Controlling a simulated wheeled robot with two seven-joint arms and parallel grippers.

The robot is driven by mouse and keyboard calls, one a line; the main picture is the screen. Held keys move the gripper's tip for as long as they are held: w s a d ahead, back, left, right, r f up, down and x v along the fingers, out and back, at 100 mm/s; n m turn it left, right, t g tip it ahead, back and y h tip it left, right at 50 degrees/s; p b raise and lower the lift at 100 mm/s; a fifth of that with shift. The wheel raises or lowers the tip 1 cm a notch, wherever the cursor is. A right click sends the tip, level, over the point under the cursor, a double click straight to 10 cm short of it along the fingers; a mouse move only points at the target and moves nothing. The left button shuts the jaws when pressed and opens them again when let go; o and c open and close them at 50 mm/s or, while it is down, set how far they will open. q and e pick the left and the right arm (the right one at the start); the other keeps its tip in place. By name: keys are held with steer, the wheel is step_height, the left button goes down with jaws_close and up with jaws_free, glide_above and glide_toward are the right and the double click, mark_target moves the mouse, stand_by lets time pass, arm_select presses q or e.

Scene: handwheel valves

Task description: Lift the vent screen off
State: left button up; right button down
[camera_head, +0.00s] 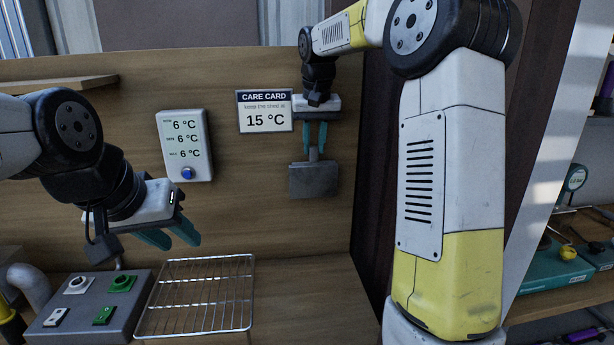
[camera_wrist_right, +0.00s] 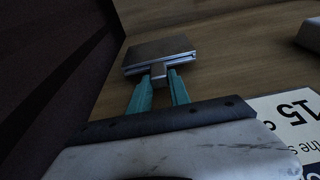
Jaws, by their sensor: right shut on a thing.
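The vent screen (camera_head: 314,181) is a flat dark grey plate with a short tab on top, at the wooden back wall below and right of the care card. My right gripper (camera_head: 314,149) reaches down from above, its teal fingers shut on the tab. In the right wrist view the screen (camera_wrist_right: 158,54) lies beyond the fingertips (camera_wrist_right: 160,78), with the tab between them. I cannot tell whether the plate touches the wall. My left gripper (camera_head: 181,243) is open and empty, in front of the wall above the wire rack.
A care card (camera_head: 265,111) reading 15 °C and a white display (camera_head: 184,146) showing several 6 °C lines are on the wall. A grey control box (camera_head: 88,310) and a wire rack (camera_head: 197,297) sit below. The bench right of the rack is clear.

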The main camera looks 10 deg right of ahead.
steer(key=shift+r, duration=0.35)
steer(key=w+v, duration=0.3)
steer(key=v, duration=1)
steer(key=shift+r, duration=0.4)
stand_by(0.4)
